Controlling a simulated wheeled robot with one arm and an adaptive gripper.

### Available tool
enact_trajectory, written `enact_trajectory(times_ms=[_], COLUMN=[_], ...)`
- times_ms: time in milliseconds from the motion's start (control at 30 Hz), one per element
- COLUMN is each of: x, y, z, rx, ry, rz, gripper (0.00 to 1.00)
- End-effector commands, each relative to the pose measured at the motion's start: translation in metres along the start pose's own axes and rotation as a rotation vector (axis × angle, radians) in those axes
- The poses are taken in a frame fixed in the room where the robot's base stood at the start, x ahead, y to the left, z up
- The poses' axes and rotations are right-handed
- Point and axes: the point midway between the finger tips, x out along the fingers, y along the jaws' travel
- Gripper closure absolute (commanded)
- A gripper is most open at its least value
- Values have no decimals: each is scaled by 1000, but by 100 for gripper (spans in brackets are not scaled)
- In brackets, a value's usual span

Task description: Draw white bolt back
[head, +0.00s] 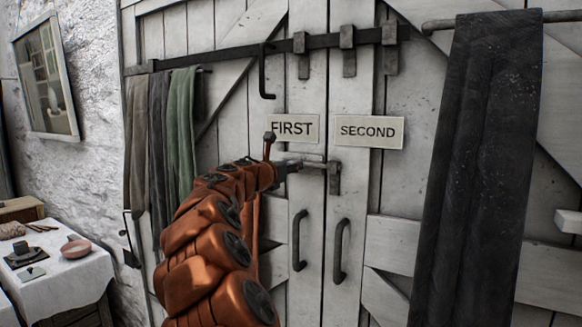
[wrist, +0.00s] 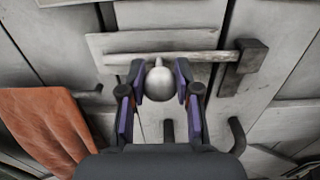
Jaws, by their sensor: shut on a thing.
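My gripper (head: 287,167), also in the wrist view (wrist: 159,88), is shut on this knob.
A long dark bolt (head: 225,50) with a hanging handle (head: 265,75) crosses the doors higher up. The FIRST sign (head: 292,128) and SECOND sign (head: 369,132) sit just above the white bolt. Door handles (head: 340,252) are below. Cloths hang left (head: 180,125) and right (head: 480,150).

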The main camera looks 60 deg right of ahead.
Motion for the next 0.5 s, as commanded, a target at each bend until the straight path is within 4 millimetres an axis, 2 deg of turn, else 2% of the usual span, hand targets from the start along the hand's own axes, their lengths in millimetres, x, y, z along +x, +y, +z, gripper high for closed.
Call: enact_trajectory(times_ms=[100,500], x=[0,0], y=[0,3], z=[0,1], rx=[0,0], ry=[0,1], rz=[0,0], gripper=[100,100])
